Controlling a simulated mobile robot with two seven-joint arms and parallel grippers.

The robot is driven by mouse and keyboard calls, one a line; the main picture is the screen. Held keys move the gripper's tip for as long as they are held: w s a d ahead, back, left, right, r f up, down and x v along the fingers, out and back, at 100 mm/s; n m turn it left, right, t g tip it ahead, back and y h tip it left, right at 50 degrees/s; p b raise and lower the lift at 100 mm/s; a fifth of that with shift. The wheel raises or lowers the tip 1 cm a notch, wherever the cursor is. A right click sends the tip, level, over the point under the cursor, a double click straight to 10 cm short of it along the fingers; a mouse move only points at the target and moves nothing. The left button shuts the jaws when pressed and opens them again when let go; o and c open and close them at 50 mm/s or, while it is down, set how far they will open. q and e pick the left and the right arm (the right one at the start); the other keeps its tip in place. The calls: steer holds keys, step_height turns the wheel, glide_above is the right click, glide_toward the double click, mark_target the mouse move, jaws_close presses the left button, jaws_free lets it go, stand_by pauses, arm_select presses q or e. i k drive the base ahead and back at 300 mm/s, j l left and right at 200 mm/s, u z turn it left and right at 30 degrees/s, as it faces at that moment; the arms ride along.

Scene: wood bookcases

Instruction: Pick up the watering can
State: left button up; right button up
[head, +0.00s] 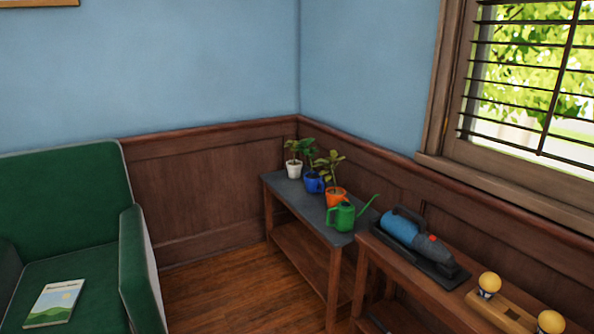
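A green watering can (343,217) stands upright on the near end of a grey-topped wooden side table (290,191) by the right wall. Its thin spout points up to the right, and its handle is on the left. It stands in front of an orange flowerpot, very close to it; I cannot tell whether they touch. Neither of my grippers shows in the head view.
Potted plants in white (293,169), blue (314,183) and orange (335,196) pots line the table. A second wooden table (451,303) holds a blue handheld device (408,231) on a dark base. A green armchair (65,205) with a book (53,303) stands left. Wooden floor (215,292) between is clear.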

mark_target(344, 217)
steer(key=i+j, duration=0.1)
steer(key=i, duration=0.4)
steer(key=i+j+z, duration=0.1)
steer(key=i, duration=0.45)
steer(key=i+j, duration=0.15)
steer(key=i, duration=0.35)
steer(key=i+j+z, duration=0.1)
steer(key=i, duration=0.4)
steer(key=i+j, duration=0.25)
steer(key=i, duration=0.25)
steer(key=z, duration=0.05)
